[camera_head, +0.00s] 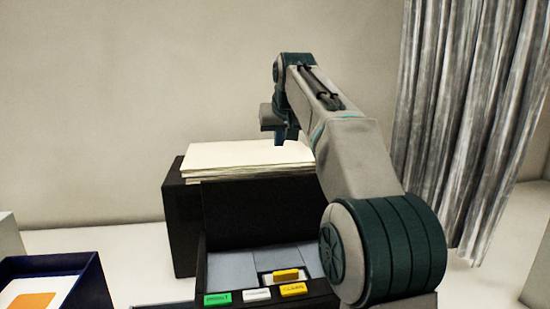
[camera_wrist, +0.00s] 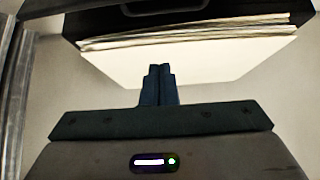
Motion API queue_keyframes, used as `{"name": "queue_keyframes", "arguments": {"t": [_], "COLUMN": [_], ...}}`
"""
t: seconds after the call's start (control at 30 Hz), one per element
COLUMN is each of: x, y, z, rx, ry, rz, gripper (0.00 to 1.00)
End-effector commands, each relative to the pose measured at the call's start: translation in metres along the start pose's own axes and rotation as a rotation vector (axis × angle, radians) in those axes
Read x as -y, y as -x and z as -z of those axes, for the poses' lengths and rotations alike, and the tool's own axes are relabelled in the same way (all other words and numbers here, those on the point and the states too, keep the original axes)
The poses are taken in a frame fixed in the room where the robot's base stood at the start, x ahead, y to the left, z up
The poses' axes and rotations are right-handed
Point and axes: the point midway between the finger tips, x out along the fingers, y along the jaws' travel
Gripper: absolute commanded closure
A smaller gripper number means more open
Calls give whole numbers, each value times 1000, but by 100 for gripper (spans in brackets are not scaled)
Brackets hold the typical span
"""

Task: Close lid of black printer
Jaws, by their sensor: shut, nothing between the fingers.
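The black printer (camera_head: 205,262) stands at the lower middle of the head view, with grey panels inside and green, white and yellow labelled parts along its front. Its black lid (camera_head: 255,212) stands raised at the back, so the inside shows. My gripper (camera_head: 280,138) is beyond the lid, over or just behind a stack of pale paper; its fingertips are partly hidden there. In the wrist view my gripper (camera_wrist: 161,72) is shut and empty, its fingers overlapping the edge of the paper stack in the picture. I cannot tell whether they touch the paper.
The pale paper stack (camera_head: 245,153) lies on a black box (camera_head: 181,220) behind the lid; the paper also shows in the wrist view (camera_wrist: 210,60). A dark blue tray (camera_head: 85,290) stands at the lower left. A grey curtain (camera_head: 460,120) hangs at the right.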

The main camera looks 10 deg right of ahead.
Motion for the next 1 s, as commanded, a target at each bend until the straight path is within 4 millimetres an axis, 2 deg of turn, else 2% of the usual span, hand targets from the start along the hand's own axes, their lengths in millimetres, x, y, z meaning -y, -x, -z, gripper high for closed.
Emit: {"name": "queue_keyframes", "arguments": {"t": [0.13,0.27,0.6,1.0], "x": [-2,-2,0,0], "y": [-6,-25,-99,-87], "z": [5,4,5,-27], "rx": [-5,-3,-1,-6], "ry": [-2,-2,0,0], "rz": [-1,-1,1,1], "gripper": [100,100,100,100]}}
